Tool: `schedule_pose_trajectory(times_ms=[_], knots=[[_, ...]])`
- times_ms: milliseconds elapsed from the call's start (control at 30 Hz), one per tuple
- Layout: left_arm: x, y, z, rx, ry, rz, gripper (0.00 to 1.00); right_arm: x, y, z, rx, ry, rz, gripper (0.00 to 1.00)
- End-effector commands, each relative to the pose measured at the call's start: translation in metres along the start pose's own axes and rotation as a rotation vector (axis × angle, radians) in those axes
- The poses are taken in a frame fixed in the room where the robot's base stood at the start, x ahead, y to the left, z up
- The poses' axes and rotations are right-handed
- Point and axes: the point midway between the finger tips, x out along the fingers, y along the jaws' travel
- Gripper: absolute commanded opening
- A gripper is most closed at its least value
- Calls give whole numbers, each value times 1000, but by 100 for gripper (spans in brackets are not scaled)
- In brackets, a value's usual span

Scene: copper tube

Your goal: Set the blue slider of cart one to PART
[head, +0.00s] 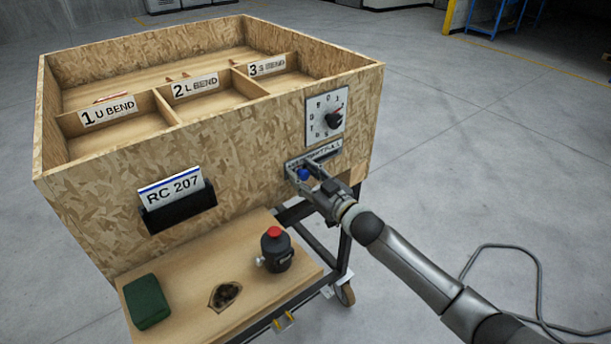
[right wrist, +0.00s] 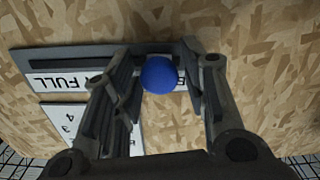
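The blue slider knob (head: 303,174) sits on a grey slider plate (head: 293,165) on the cart's front, toward the plate's left end in the head view. My right gripper (head: 305,172) is at the knob, its fingers apart. In the right wrist view the blue knob (right wrist: 158,75) lies between the two fingertips, with a gap visible on both sides. That view is upside down and shows the word FULL (right wrist: 57,81) left of the knob. The label behind the knob is mostly hidden by fingers and knob. My left gripper is not in view.
Above the plate is a dial (head: 333,118) with a black and red pointer. A card holder (head: 180,209) with RC 207 is at left. The lower shelf bears a green box (head: 147,301) and a black bottle with red cap (head: 276,255). Floor at right is open, with a cable (head: 538,270).

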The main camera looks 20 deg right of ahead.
Motion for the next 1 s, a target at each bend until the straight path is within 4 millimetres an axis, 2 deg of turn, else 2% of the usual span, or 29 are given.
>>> schedule_pose_trajectory(times_ms=[33, 267, 467, 733, 867, 1000], knots=[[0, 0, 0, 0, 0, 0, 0, 0, 0, 0, 0, 0, 0, 29], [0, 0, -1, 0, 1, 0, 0, 0, 0, 0, 0, 0, 0, 0], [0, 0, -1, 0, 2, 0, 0, 0, 2, 0, -1, 0, 0, 0], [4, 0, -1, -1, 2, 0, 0, 0, 50, 10, -6, 0, 2, 0], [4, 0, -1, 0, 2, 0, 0, 0, 60, 12, -2, 0, 1, 0], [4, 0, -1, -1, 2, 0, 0, 0, 60, 12, 0, 1, 1, 0]])
